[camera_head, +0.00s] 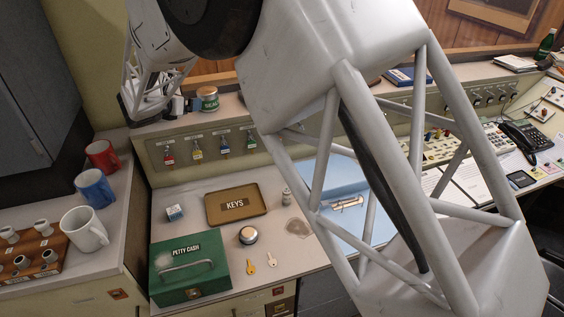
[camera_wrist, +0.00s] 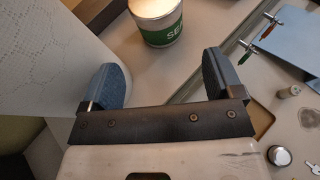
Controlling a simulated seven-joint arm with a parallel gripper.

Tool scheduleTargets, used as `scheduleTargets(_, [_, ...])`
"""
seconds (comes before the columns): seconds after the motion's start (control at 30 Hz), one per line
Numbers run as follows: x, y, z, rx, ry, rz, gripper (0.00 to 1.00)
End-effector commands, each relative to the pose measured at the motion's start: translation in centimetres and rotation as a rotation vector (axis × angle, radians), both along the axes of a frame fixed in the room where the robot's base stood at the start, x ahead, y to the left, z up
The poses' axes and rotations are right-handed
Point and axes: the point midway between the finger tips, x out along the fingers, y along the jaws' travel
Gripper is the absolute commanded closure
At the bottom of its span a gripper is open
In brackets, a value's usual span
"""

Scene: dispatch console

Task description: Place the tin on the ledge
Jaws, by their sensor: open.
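The tin (camera_head: 208,97), with a green label reading "SEAL" and a light top, stands upright on the ledge (camera_head: 236,106) above the switch panel. In the wrist view the tin (camera_wrist: 160,30) lies just ahead of my gripper (camera_wrist: 163,76), roughly in line with the space between the two blue-grey fingers. The fingers are wide apart with nothing between them, and a gap shows between them and the tin. In the head view my arm reaches down to the ledge's left end, left of the tin; the fingers are hard to make out there.
Below the ledge are a key tray (camera_head: 262,211), a green petty cash box (camera_head: 172,290) and a small round silver-topped container (camera_head: 249,236). Several mugs stand at left, including a white one (camera_head: 84,230). My arm hides much of the middle.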

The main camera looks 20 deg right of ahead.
Motion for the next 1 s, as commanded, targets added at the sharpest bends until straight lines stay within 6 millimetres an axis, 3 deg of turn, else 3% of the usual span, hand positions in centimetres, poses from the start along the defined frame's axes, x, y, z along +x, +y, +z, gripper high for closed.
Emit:
scheduleTargets(0.17, [-1.1, -1.5, 0.8, 0.048, -0.011, -0.044, 0.14])
scheduleTargets(0.37, [-4.9, -5.9, 3.2, 0.21, -0.051, -0.191, 0.14])
scheduleTargets(0.7, [-17.6, -15.3, 7.3, 0.644, -0.186, -0.623, 0.14])
scheduleTargets(1.0, [-30.0, -20.2, 8.3, 1.0, -0.329, -1.033, 0.14])
